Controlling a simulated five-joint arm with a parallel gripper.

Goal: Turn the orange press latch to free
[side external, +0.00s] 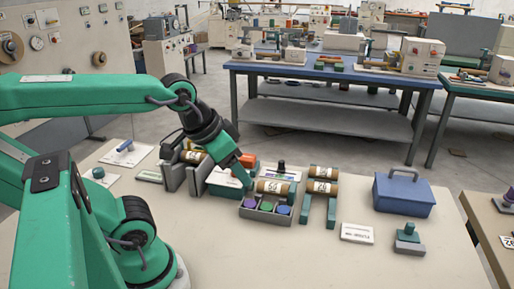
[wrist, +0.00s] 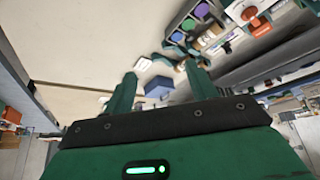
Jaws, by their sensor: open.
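The orange press latch (side external: 248,159) shows in the side external view as a small orange block just behind my gripper, partly hidden by it. In the wrist view, orange parts (wrist: 261,27) show at the upper right, on a white plate, outside the space between my fingers. My gripper (wrist: 163,82) is open, with its two green fingers apart and nothing held. In the side external view my gripper (side external: 245,186) is low over the bench fixtures, close to the latch. I cannot tell if it touches anything. The latch's exact position is too small to read.
Brown labelled rolls (side external: 273,187) lie near the gripper, with another roll (side external: 319,187) on green supports. A grey tray (side external: 266,216) holds purple, green and blue pieces. A blue lidded box (side external: 404,195) stands at the right. The bench front (side external: 300,265) is clear.

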